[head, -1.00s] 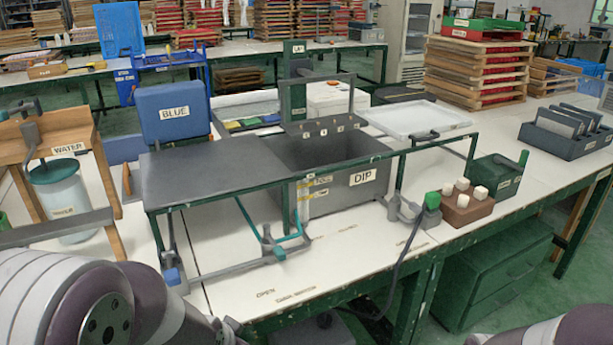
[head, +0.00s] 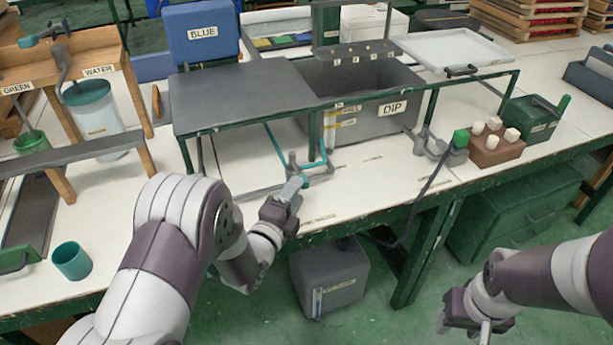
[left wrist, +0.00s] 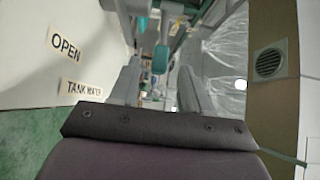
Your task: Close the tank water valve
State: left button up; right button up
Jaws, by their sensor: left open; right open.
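In the left wrist view a teal lever end (left wrist: 160,58) shows ahead, between my two fingers. My left gripper (head: 293,188) is open, at the handle; I cannot tell whether they touch. The fingers also show in the left wrist view (left wrist: 158,92). The OPEN label (left wrist: 65,46) and the TANK WATER label (left wrist: 82,89) lie to the left there. My right gripper (head: 484,332) is open and empty, low in front of the bench.
A teal cup (head: 72,261) stands at the left. A grey box (head: 330,277) is under the bench.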

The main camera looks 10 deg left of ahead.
aim_at(306, 177)
pick_arm(q)
jog(key=w, duration=0.3)
jog(key=w+d, duration=0.1)
jog(key=w, duration=0.2)
jog(key=shift+w+d, duration=0.15)
jog(key=shift+w, duration=0.2)
grip_shut()
